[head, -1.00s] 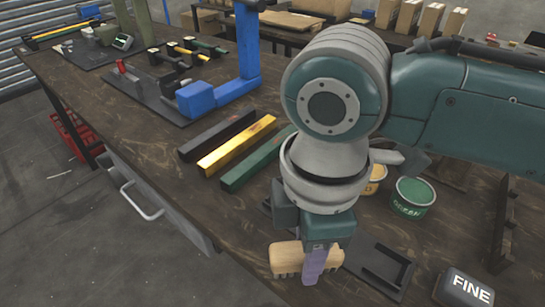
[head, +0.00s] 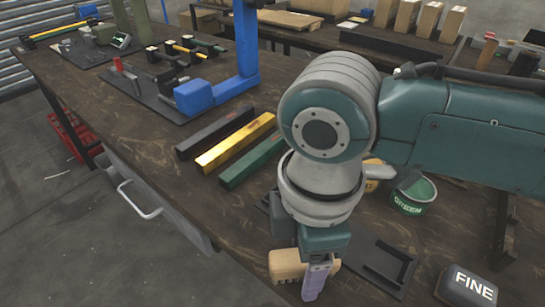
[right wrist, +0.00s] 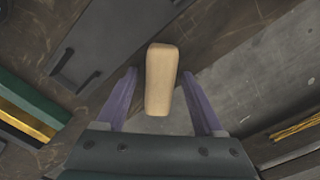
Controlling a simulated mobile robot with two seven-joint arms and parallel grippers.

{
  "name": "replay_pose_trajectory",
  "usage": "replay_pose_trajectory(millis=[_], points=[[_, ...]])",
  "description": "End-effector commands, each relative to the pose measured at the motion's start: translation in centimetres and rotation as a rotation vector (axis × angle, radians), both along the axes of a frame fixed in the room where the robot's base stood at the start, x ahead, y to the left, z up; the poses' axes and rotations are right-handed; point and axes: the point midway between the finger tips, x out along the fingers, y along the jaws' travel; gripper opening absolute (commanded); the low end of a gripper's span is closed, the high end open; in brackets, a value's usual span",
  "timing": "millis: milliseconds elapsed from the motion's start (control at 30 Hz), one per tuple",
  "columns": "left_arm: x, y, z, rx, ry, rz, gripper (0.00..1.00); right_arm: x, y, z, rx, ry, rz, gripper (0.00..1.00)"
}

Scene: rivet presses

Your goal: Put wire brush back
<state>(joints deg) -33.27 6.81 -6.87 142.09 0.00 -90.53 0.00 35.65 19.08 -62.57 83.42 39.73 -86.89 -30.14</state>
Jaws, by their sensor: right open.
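The wire brush (head: 286,264) has a pale wooden body, with bristle tufts showing at its lower side in the head view. It is near the front edge of the workbench. In the right wrist view its wooden body (right wrist: 161,80) lies between the two purple fingers. My right gripper (right wrist: 160,72) is open, with a gap between the brush and each finger. In the head view my right gripper (head: 317,280) partly covers the brush's right end. Whether the brush touches the bench is hard to tell. My left gripper is not in view.
A dark bracketed plate (head: 385,262) lies right of the brush, with a FINE block (head: 468,287) beyond it. Black, yellow (head: 236,142) and green bars lie left of my arm. A green can (head: 413,197) stands behind. Bare bench lies left of the brush.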

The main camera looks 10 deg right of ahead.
Motion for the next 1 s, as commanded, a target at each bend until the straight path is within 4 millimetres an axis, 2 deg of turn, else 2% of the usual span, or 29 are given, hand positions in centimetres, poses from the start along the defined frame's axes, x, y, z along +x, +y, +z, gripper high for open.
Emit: replay_pose_trajectory(millis=[167, 267, 500, 700, 833, 1000], points=[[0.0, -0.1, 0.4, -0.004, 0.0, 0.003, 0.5, 0.1, 0.0, 1.0, 0.002, -0.002, 0.001, 0.69], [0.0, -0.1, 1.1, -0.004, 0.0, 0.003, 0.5, 0.1, 0.0, 2.7, 0.003, -0.003, 0.001, 0.69], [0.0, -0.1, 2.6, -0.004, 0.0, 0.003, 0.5, 0.1, 0.0, 8.2, 0.002, -0.003, 0.0, 0.69], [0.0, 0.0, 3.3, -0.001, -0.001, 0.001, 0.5, 0.1, 0.1, 11.4, 0.003, -0.001, -0.001, 0.69], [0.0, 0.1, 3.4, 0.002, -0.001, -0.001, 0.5, 0.1, 0.0, 12.2, 0.001, -0.001, 0.0, 0.69], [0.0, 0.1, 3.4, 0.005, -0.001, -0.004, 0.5, -0.3, 0.4, 12.1, 0.017, 0.001, -0.009, 0.69]])
